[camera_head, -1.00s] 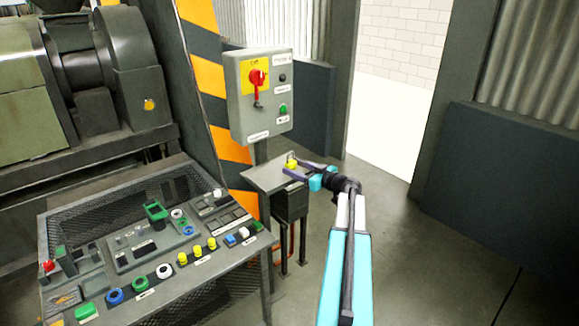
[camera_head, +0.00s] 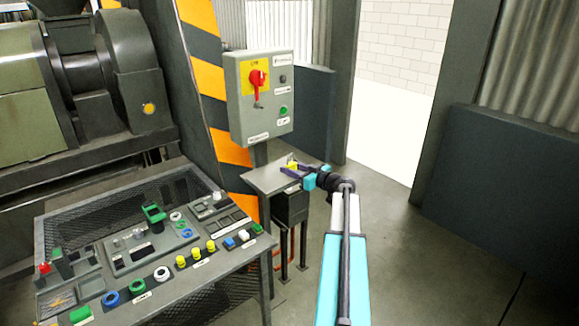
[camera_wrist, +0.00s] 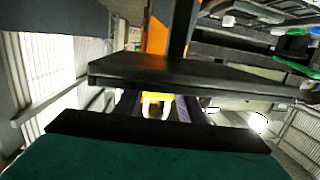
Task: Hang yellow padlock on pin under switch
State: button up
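The yellow padlock (camera_head: 292,166) stands at the small grey shelf (camera_head: 262,180) below the switch box, its shackle showing above its body. My gripper (camera_head: 294,168) reaches in from the right, its dark purple fingers apart on either side of the padlock. The padlock also shows in the wrist view (camera_wrist: 156,98), between the two fingers, with the dark shelf edge (camera_wrist: 200,78) across the picture. I see no clear contact between fingers and padlock. The red switch (camera_head: 258,78) is on the grey box, with a small pin (camera_head: 257,105) under it.
The grey switch box (camera_head: 240,110) stands above and behind the shelf. A control desk (camera_head: 135,262) with several coloured buttons is at the lower left. A striped column (camera_head: 232,148) rises behind. Floor to the right of my arm is clear.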

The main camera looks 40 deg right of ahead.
jog(key=shift+c, duration=0.9)
jog(key=shift+s+r, duration=0.1)
jog(key=shift+r, duration=0.05)
jog(key=shift+s+a+r+b, duration=0.1)
jog(key=shift+s+r, duration=0.35)
jog(key=shift+r, duration=0.35)
jog(key=shift+s+d+r+b, duration=0.15)
jog(key=shift+s+r, duration=0.35)
jog(key=shift+r, duration=0.25)
jog(key=shift+s+a+r+b, duration=0.15)
jog(key=shift+s+r, duration=0.3)
jog(key=shift+r, duration=0.35)
